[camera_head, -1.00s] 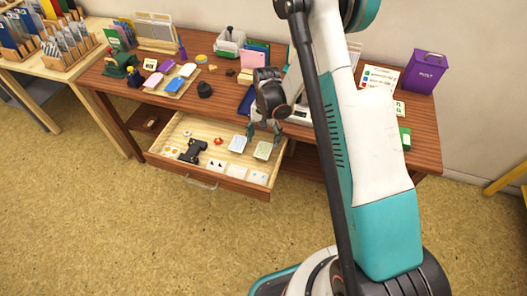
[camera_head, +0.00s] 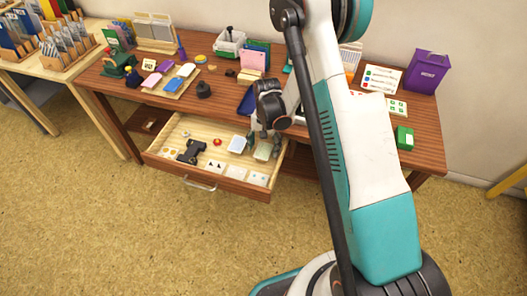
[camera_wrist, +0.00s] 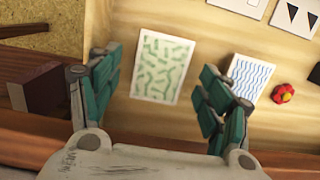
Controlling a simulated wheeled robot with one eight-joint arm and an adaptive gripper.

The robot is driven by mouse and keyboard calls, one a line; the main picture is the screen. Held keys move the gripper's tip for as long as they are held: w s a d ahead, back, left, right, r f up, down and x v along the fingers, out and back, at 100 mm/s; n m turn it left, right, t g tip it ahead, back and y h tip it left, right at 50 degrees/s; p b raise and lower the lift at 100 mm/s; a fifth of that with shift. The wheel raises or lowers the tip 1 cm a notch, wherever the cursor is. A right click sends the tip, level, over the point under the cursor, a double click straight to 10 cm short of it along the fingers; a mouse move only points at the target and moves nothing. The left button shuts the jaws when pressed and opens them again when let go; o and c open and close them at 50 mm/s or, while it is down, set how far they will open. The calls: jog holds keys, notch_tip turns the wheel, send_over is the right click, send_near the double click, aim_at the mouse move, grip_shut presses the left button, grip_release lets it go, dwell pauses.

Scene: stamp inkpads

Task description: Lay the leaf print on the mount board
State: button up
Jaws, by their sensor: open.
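The leaf print, a pale card with green leaf shapes (camera_wrist: 163,68), lies flat in the open drawer. It also shows in the head view (camera_head: 263,152), partly covered by my fingers. My gripper (camera_wrist: 160,82) is open and empty, its teal fingers to the left and right of the print in the wrist view. In the head view my gripper (camera_head: 264,141) is low over the drawer's right end. I cannot single out the mount board; my arm hides part of the tabletop.
A blue wave print (camera_wrist: 247,76) lies close to my right finger in the wrist view, with a red knob (camera_wrist: 284,94) beyond it. The drawer (camera_head: 225,183) also holds a black object (camera_head: 191,152) and several small cards. The desk top overhangs behind.

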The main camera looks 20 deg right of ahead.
aim_at(264, 150)
jog(key=shift+f, duration=0.15)
jog(key=shift+c, duration=0.6)
jog(key=c, duration=0.7)
jog(key=shift+c, duration=0.2)
jog(key=shift+r+p, duration=0.4)
jog(key=shift+r, duration=0.1)
notch_tip(264, 150, up, 20)
jog(key=p, duration=0.6)
jog(key=s+n, duration=0.2)
jog(key=n, duration=0.1)
jog(key=s+n, duration=0.3)
jog(key=n, duration=0.1)
jog(key=shift+s+h, duration=0.15)
jog(key=shift+h, duration=0.25)
